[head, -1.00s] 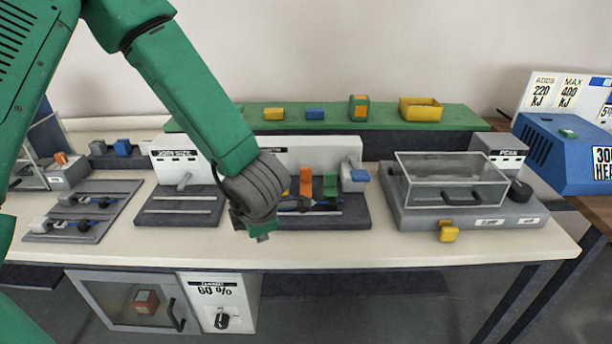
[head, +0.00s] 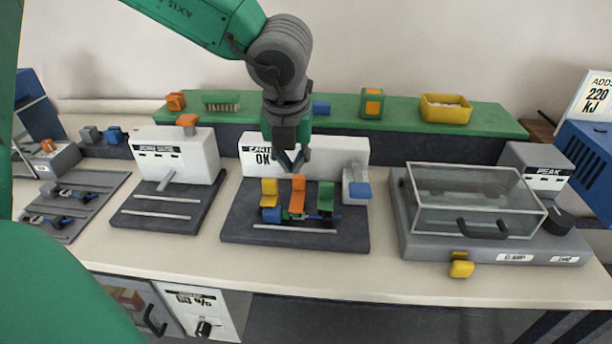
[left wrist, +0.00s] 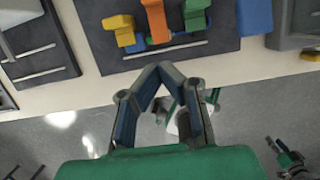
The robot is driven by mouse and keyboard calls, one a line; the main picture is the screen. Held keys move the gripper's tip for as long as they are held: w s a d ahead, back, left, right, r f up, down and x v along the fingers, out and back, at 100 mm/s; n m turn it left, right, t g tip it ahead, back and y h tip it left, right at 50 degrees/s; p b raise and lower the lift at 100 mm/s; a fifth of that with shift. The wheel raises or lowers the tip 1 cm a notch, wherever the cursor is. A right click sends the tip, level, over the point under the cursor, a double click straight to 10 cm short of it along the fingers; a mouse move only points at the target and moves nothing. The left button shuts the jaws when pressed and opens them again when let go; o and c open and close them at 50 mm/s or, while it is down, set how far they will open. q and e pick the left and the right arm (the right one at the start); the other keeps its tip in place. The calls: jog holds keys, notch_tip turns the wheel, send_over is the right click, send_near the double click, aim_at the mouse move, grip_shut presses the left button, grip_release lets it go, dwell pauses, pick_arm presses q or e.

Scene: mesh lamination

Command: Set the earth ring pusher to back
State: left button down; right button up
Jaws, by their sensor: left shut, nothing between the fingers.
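Three pushers stand in a row on the dark slotted base (head: 240,228) of the middle station: yellow (head: 269,190), orange (head: 298,192) and green (head: 326,195). No readable mark shows which is the earth ring pusher. In the left wrist view the yellow (left wrist: 118,24), orange (left wrist: 155,20) and green (left wrist: 194,12) ones show beyond the fingers. My left gripper (head: 292,163) is shut and empty, pointing down just above the orange pusher in the head view. Its fingers (left wrist: 158,68) meet in the wrist view. Contact cannot be told. My right gripper does not show.
A white panel (head: 340,150) reading OK stands behind the pushers. A blue-ended lever block (head: 357,186) is to their right. A clear-lidded box (head: 470,200) sits further right, a white station (head: 190,155) to the left. A green shelf (head: 400,112) runs behind. The bench front is clear.

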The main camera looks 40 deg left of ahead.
aim_at(298, 194)
pick_arm(q)
jog(key=b+x, duration=0.2)
jog(key=x, duration=0.8)
jog(key=shift+a+f+b, duration=0.1)
jog(key=shift+f+b, duration=0.25)
jog(key=shift+f, duration=0.05)
jog(key=shift+w+a+r, duration=0.2)
jog(key=shift+w+a, duration=0.1)
jog(key=shift+w, duration=0.25)
jog(key=shift+w+a+r, duration=0.15)
jog(key=shift+w+a, duration=0.2)
jog(key=shift+w, duration=0.2)
jog(key=shift+w+a, duration=0.35)
jog(key=shift+w, duration=0.15)
